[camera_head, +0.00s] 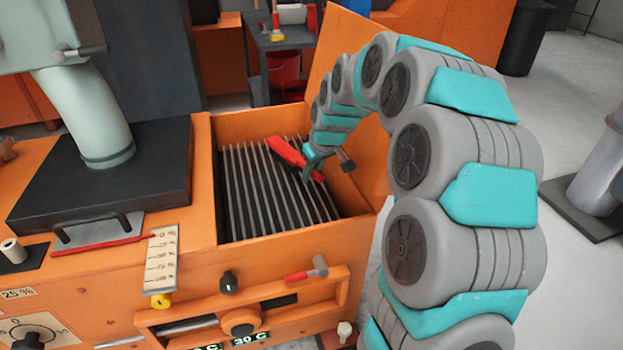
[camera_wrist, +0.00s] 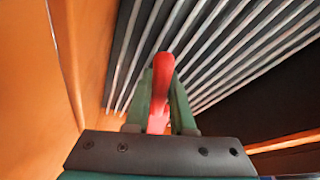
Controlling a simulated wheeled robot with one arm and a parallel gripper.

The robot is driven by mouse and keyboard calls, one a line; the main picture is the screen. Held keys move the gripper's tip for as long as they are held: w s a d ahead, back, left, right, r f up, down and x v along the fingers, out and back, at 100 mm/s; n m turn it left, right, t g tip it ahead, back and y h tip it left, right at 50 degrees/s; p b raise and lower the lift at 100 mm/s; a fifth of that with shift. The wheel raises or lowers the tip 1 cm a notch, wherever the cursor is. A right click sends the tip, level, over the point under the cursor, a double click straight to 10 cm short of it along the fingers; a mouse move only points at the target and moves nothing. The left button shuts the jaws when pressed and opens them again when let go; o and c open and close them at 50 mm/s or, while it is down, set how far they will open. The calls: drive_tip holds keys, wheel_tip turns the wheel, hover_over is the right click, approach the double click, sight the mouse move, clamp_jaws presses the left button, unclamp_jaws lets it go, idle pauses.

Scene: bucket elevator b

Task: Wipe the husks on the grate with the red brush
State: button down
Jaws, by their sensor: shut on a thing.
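The red brush (camera_head: 286,152) is over the grate in the head view. My gripper (camera_head: 313,168) is shut on it, and its red end also shows between the fingers in the wrist view (camera_wrist: 162,72). The grate (camera_head: 245,190) is a row of grey bars inside the open orange box. I cannot make out husks on the bars in either view. The brush hides part of the grate, and I cannot tell whether it touches the bars. In the wrist view, the grate (camera_wrist: 215,50) lies beyond the brush.
Orange walls (camera_head: 207,170) surround the grate, and a raised orange panel (camera_head: 335,48) stands at the back right. A black block with a pale pipe (camera_head: 85,115) is on the left. Knobs and a red-handled lever (camera_head: 307,271) are on the front.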

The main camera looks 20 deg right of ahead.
drive_tip(key=shift+r, duration=0.95)
drive_tip(key=shift+r+p, duration=0.6)
drive_tip(key=shift+r, duration=0.85)
